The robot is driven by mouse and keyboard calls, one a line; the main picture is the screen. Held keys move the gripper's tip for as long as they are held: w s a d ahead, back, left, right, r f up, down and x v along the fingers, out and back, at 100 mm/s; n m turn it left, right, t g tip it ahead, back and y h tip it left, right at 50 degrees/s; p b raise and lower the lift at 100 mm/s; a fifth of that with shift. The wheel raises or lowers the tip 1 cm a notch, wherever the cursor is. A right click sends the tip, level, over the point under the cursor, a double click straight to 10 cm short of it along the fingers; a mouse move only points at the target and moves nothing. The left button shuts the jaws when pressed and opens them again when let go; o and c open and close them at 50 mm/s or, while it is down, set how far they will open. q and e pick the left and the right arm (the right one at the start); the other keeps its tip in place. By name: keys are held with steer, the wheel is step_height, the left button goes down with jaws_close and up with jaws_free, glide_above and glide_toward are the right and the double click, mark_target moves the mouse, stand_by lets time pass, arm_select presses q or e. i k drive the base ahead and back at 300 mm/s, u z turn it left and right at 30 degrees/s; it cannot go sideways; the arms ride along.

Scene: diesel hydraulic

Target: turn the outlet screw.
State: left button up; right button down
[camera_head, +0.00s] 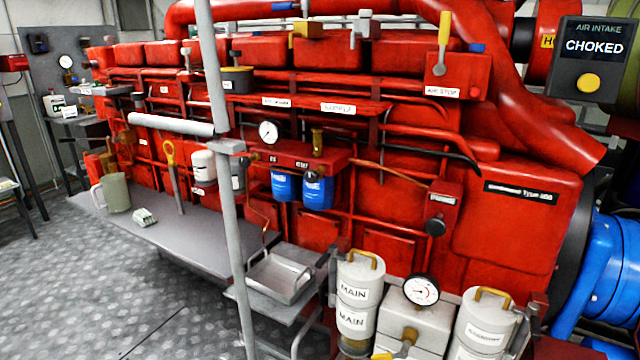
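A small brass fitting (318,141) stands upright on the red filter head (292,154) in the middle of the engine. Small white labels sit on the front of the head, too small to read surely. I cannot tell whether this fitting is the outlet screw. Two blue filters (285,185) (318,190) hang below the head. A round white gauge (268,132) sits at its left end. Neither of my grippers shows in the view.
A grey post (222,180) with a horizontal bar (171,124) stands before the engine. A grey bench (185,238) holds a jug (115,192). A metal tray (280,277) and MAIN canisters (354,295) stand in front. The floor at left is clear.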

mark_target(311, 176)
steer(key=z, duration=1.35)
steer(key=i, duration=0.4)
steer(key=u, duration=2.6)
